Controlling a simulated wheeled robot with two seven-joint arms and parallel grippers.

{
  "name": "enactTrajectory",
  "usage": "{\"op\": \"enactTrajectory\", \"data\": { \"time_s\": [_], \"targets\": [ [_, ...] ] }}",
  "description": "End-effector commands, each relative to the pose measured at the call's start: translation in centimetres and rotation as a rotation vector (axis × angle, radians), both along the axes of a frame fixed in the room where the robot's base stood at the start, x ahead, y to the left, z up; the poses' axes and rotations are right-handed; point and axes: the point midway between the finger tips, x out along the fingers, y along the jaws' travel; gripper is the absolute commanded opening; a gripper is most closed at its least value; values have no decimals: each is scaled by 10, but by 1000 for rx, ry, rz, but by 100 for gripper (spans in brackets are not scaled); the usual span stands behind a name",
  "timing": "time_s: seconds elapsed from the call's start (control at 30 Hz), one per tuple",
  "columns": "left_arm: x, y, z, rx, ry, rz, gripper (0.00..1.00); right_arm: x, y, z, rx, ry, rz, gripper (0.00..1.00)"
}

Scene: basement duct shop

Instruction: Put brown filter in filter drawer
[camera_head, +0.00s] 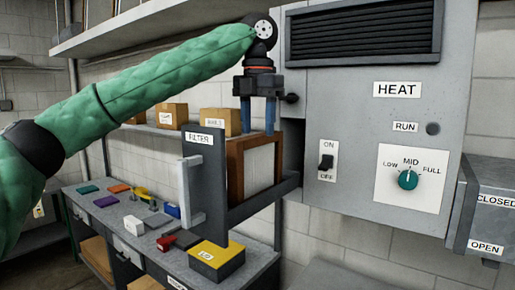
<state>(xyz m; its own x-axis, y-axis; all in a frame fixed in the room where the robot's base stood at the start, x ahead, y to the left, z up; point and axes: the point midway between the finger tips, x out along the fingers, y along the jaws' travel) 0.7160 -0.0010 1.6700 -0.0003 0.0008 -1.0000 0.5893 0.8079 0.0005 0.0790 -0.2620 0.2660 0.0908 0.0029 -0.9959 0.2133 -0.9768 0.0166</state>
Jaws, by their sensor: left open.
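The brown filter (259,170), a brown frame around a pale panel, stands upright in the filter drawer (214,185). The drawer is pulled out to the left from the grey heater cabinet, and its front carries a FILTER label and a light handle. My left gripper (258,129) points down over the filter's top edge with its two blue fingers apart. The fingertips are at about the height of the filter's top; I cannot tell whether they touch it. The filter's lower edge is hidden by the drawer's side rail. My right gripper is not in view.
The heater cabinet (350,90) has an ON/OFF switch (326,163) and a teal dial (407,179). A grey box with OPEN and CLOSED labels (490,215) is at right. A bench (130,250) with several coloured blocks and a yellow box (217,262) lies below left.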

Motion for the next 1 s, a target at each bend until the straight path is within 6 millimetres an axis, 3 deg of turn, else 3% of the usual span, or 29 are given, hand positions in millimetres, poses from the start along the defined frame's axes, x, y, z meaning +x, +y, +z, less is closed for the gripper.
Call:
{"op": "enactTrajectory", "data": {
  "time_s": [0.4,1.0],
  "targets": [
    [1,0,44,1,-1,3,49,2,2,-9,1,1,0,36],
    [0,0,53,0,0,1,49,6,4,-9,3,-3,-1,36]
  ]
}}
